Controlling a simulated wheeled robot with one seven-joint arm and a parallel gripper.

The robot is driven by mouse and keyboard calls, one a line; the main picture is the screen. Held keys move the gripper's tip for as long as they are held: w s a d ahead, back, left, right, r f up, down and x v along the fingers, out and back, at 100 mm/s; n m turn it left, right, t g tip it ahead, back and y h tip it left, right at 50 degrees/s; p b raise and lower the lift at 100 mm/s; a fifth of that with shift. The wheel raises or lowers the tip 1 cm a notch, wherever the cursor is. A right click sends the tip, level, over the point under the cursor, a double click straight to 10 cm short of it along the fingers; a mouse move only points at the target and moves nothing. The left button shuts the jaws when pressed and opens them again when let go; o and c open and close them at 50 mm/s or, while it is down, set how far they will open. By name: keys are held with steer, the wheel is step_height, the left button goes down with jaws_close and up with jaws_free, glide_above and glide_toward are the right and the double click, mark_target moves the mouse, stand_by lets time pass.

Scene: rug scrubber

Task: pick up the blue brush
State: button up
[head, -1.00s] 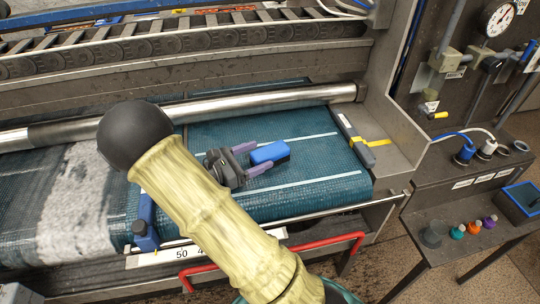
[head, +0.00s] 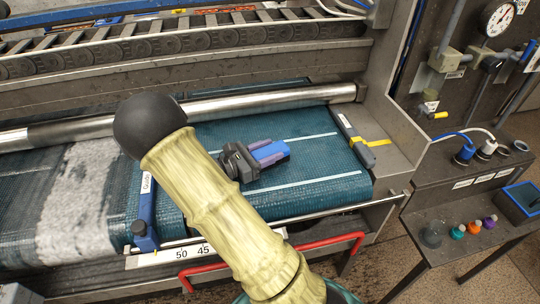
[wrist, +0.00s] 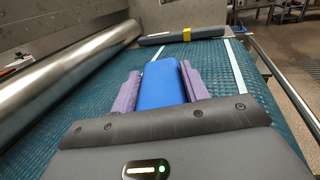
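The blue brush (head: 275,150) is a small blue block over the teal belt (head: 215,134), on its right part. My gripper (head: 266,151) has its two purple fingers against the brush's two long sides. In the wrist view the brush (wrist: 163,82) lies between the fingers (wrist: 160,92), one on its left and one on its right, with no clear gap. The brush's near end is hidden behind the gripper body. I cannot tell whether its underside touches the belt.
A steel roller (head: 270,98) runs behind the brush. A grey bar with a yellow strap (head: 352,139) lies at the belt's right edge, and a blue guide (head: 146,208) stands at left. A red handle (head: 320,243) is in front. A side table (head: 462,240) holds small coloured bottles.

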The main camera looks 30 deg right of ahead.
mark_target(268, 150)
steer(key=c, duration=0.4)
step_height(268, 150, up, 10)
steer(key=shift+r+p, duration=0.1)
steer(key=shift+p, duration=0.65)
